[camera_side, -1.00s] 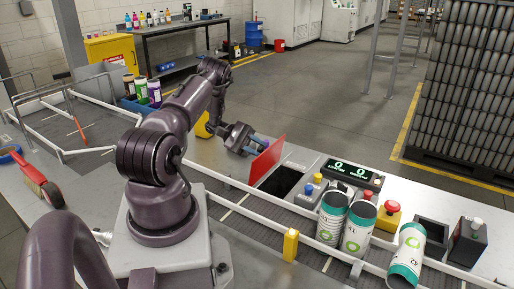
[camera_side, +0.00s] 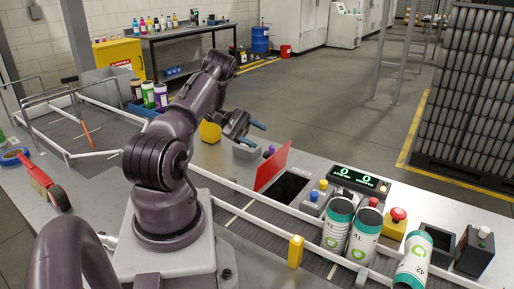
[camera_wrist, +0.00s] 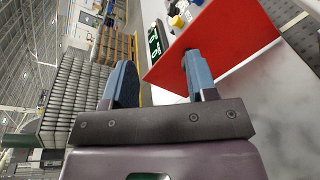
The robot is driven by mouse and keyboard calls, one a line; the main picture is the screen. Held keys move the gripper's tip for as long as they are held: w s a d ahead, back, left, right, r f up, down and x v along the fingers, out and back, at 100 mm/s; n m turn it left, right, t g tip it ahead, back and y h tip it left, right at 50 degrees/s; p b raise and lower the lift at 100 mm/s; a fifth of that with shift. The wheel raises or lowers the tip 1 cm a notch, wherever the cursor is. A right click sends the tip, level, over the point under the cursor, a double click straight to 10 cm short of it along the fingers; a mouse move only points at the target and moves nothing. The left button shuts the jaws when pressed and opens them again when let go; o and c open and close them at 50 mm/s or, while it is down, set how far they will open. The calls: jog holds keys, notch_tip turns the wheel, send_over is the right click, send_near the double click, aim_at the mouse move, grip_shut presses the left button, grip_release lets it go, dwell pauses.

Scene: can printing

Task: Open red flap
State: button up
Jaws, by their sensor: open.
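The red flap (camera_side: 273,166) stands raised, tilted, at the left edge of a dark square opening (camera_side: 287,187) in the bench. My gripper (camera_side: 257,134) is above and behind the flap in the side view, open, with nothing between its blue fingers. In the wrist view, the red flap (camera_wrist: 222,45) fills the upper right. One finger of my gripper (camera_wrist: 158,80) overlaps the flap in that view, and the other is clear of it to the left. I cannot tell whether the finger touches the flap.
Right of the opening are a counter display (camera_side: 360,180), coloured buttons and several white-green cans (camera_side: 363,235). A white rail (camera_side: 262,200) runs along the near side.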

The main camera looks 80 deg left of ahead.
aim_at(282, 156)
jog(key=shift+r, duration=1)
jog(key=shift+c, duration=0.9)
jog(key=w+d+g, duration=0.1)
jog(key=w, duration=0.1)
jog(key=w+d+r+m+h, duration=0.1)
jog(key=w+d, duration=0.1)
jog(key=w+d+m+g, duration=0.1)
jog(key=w, duration=0.1)
jog(key=shift+w+d+r+g+h, duration=0.2)
jog(key=shift+g+h, duration=0.1)
grip_shut()
jog(key=w+d+m+g+y, duration=0.3)
jog(key=d+g+y, duration=0.2)
jog(key=d+g, duration=0.25)
jog(key=w+d+m+g+y, duration=0.4)
jog(key=d+g+y, duration=0.15)
jog(key=d, duration=0.35)
jog(key=a+y, duration=0.6)
jog(key=a, duration=0.2)
jog(key=shift+t, duration=0.3)
jog(key=shift+s+a+f, duration=0.95)
jog(key=shift+s+f, duration=0.15)
jog(key=shift+f, duration=0.15)
jog(key=shift+s+a+f, duration=1)
jog(key=shift+s+f, duration=0.15)
jog(key=shift+f, duration=0.05)
jog(key=shift+s+a+f, duration=0.95)
jog(key=shift+s+f, duration=0.15)
jog(key=shift+f, duration=0.15)
